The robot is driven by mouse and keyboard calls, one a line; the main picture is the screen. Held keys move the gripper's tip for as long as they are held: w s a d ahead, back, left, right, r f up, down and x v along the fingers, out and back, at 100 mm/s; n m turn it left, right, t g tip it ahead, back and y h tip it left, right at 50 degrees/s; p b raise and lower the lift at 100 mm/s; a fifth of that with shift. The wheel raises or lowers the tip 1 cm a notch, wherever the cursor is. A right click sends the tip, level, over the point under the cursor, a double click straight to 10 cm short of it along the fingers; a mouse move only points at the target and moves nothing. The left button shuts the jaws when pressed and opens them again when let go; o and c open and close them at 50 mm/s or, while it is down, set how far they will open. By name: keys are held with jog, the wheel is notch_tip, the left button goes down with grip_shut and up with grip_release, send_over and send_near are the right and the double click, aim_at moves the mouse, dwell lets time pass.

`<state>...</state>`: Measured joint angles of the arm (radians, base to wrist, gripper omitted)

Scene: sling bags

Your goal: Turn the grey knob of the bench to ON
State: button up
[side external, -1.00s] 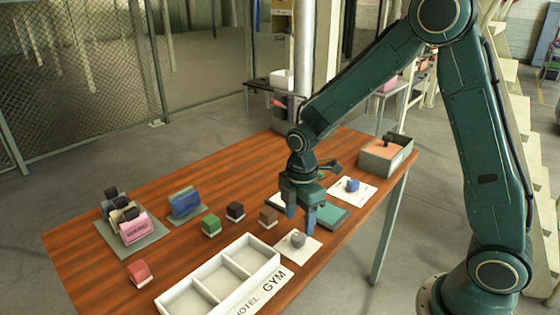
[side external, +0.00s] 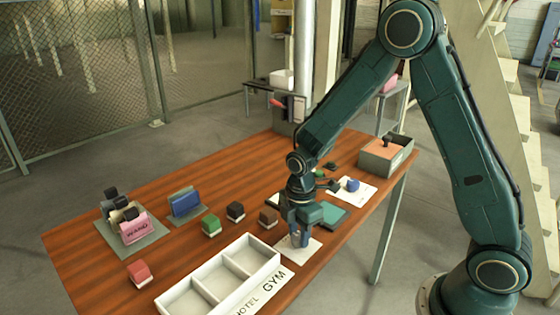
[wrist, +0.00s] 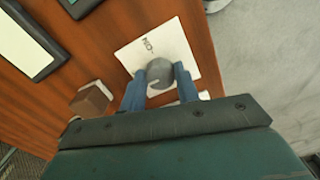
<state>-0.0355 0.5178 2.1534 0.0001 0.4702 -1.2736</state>
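The grey knob (wrist: 160,73) is round and sits on a white plate (wrist: 182,45) with lettering, which appears to read ON, at its far side in the wrist view. In the side view the plate (side external: 312,247) lies near the table's right edge, and the knob is mostly hidden by the fingers. My gripper (side external: 301,240) points down over the plate. Its two blue fingers (wrist: 160,86) stand on either side of the knob, close against it, and look shut on it. The knob's pointer direction is not clear.
A white three-part tray (side external: 225,273) labelled HOTEL and GYM stands to the left. A brown block (side external: 269,217) is close by. A blue knob (side external: 352,185) on another white plate, a teal-topped pad (side external: 333,215) and a grey box (side external: 388,152) lie behind. Small bags stand further left.

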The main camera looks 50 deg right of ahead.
jog(key=shift+c, duration=1.2)
jog(key=shift+m, duration=0.5)
jog(key=m, duration=0.3)
jog(key=shift+m, duration=0.4)
jog(key=m, duration=0.9)
jog(key=shift+a, duration=0.1)
jog(key=m, duration=0.4)
